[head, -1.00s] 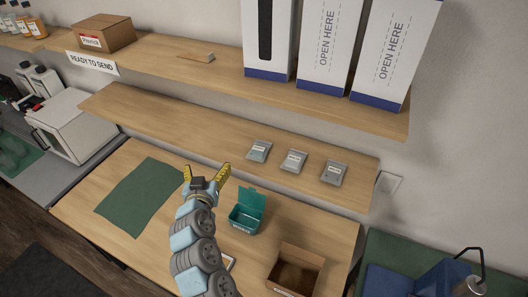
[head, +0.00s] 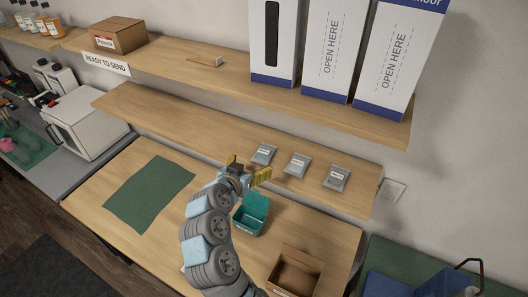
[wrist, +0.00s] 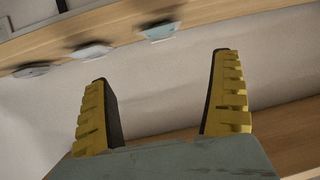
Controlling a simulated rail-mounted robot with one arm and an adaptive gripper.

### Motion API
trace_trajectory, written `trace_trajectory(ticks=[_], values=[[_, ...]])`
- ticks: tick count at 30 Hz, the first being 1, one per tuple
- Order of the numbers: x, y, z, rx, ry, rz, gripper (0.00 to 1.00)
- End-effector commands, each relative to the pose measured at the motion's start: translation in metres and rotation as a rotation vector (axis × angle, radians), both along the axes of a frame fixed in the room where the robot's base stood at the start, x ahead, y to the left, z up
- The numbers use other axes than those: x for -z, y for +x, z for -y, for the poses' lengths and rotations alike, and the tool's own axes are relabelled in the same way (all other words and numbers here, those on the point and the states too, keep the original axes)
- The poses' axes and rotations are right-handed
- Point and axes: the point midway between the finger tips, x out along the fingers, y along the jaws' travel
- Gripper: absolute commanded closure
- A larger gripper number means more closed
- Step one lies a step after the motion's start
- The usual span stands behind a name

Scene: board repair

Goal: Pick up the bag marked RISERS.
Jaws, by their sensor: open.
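Three small grey bags lie in a row on the middle shelf (head: 190,127): a left bag (head: 264,153), a middle bag (head: 297,164) and a right bag (head: 337,177). Each has a white label too small to read, so I cannot tell which is marked RISERS. My gripper (head: 248,168) is open and empty, just in front of the shelf edge near the left bag. In the wrist view my gripper (wrist: 162,95) has its yellow fingers wide apart with nothing between them. The bags show blurred beyond the fingertips, including one with a teal edge (wrist: 159,31).
Below stand an open teal box (head: 250,215) and an open cardboard box (head: 295,271) on the workbench, with a green mat (head: 150,193) at left. The upper shelf (head: 220,78) with tall white boxes (head: 331,50) overhangs the bags.

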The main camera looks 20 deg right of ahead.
Motion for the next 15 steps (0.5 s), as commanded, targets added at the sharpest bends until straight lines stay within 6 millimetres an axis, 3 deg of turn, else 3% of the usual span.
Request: trace_trajectory(ticks=[15], values=[[0.021, 0.036, 0.035, 0.001, 0.0, -0.002, 0.06]])
